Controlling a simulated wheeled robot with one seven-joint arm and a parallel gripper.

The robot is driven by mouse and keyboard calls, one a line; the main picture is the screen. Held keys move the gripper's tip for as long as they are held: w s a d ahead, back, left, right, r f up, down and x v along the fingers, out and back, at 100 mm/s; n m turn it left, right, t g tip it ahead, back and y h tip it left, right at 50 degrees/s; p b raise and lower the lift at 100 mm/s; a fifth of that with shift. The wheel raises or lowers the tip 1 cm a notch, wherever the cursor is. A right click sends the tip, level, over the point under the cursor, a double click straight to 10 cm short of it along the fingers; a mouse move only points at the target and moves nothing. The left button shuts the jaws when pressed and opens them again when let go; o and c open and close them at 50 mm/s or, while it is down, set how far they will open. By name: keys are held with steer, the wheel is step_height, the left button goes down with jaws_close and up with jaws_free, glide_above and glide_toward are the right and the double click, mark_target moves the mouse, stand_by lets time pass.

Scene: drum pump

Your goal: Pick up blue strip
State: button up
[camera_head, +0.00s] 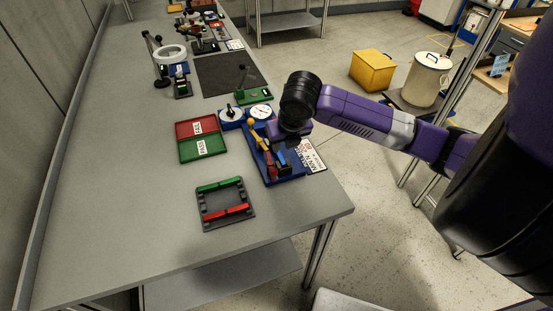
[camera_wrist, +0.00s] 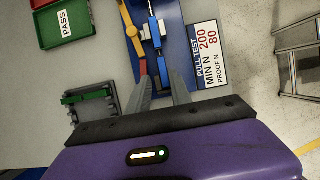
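The blue strip (camera_wrist: 162,72) shows in the wrist view, lying lengthwise in the blue pull-test fixture (camera_wrist: 174,18).
A yellow and red lever (camera_wrist: 131,30) stands close left of the strip. A white pull-test sign (camera_wrist: 207,54) is at right. A dark rack (camera_head: 225,219) holds a green and a red strip. Red and green trays (camera_head: 182,150) lie left. The table's front left is clear.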

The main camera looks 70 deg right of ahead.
mark_target(279, 154)
steer(key=x, duration=0.2)
steer(key=p+x, duration=0.1)
steer(key=x, duration=0.2)
steer(key=p+x, duration=0.1)
steer(key=x, duration=0.1)
steer(key=shift+d+f, duration=0.1)
steer(key=shift+d, duration=0.3)
steer(key=shift+c, duration=0.3)
jaws_close()
